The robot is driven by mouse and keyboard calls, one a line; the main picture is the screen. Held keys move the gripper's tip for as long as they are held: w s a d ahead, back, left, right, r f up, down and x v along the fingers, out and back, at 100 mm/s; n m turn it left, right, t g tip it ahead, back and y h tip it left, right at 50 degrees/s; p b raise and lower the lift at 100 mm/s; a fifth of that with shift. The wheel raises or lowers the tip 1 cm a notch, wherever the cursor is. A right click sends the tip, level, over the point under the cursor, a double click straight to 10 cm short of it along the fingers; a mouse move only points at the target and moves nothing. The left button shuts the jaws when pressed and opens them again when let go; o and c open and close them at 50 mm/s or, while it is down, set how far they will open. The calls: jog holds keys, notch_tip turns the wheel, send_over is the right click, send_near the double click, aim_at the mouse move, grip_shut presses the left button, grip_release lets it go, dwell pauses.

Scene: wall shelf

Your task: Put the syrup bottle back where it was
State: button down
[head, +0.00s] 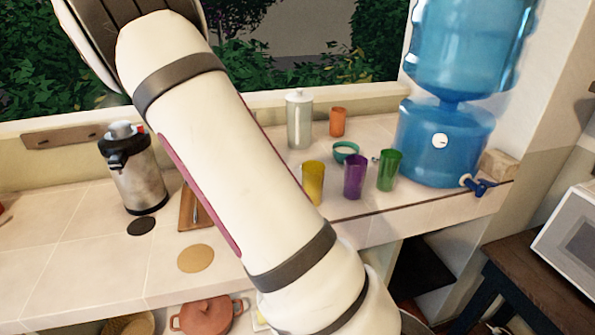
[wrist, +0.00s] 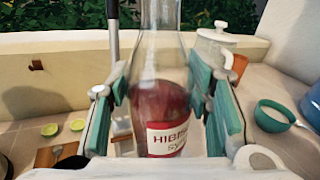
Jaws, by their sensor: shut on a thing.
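The syrup bottle (wrist: 160,105) shows in the wrist view. It is clear glass with dark red syrup low inside and a white label with red letters starting "HIBIS". It looks upright. My gripper (wrist: 165,98) is shut on it, with teal pads at its left and right sides. The bottle's top is cut off and its base is hidden, so I cannot tell whether it touches the counter. In the head view my arm hides the bottle and the gripper. A black round mat (head: 141,226) and a tan round mat (head: 195,258) lie bare on the counter.
A steel dispenser (head: 136,168) stands at left on the tiled counter. Yellow (head: 313,182), purple (head: 354,176) and green (head: 390,170) cups, a teal bowl (head: 345,152), a jug (head: 299,120) and an orange cup (head: 338,122) stand right of my arm. Lime halves (wrist: 49,129) lie left of the bottle.

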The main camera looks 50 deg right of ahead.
jog(key=s+d+r+m+g+h, duration=0.1)
jog(key=s+d+m+g, duration=0.25)
jog(key=d, duration=0.35)
jog(key=s+d+r+m+g+h, duration=0.1)
jog(key=s+d+m+g+h, duration=0.15)
jog(key=s+d, duration=0.35)
jog(key=shift+g+y, duration=0.25)
jog(key=shift+g, duration=0.05)
jog(key=shift+w+d+f, duration=0.2)
jog(key=shift+d+f, duration=0.05)
jog(key=shift+f, duration=1.4)
jog(key=shift+w+d+f, duration=0.2)
jog(key=shift+d+f, duration=0.1)
jog(key=shift+f, duration=1.3)
jog(key=shift+w+d+f, duration=0.2)
jog(key=shift+d+f, duration=0.05)
jog(key=shift+f, duration=1.4)
jog(key=shift+f, duration=0.15)
jog(key=c, duration=0.8)
grip_release()
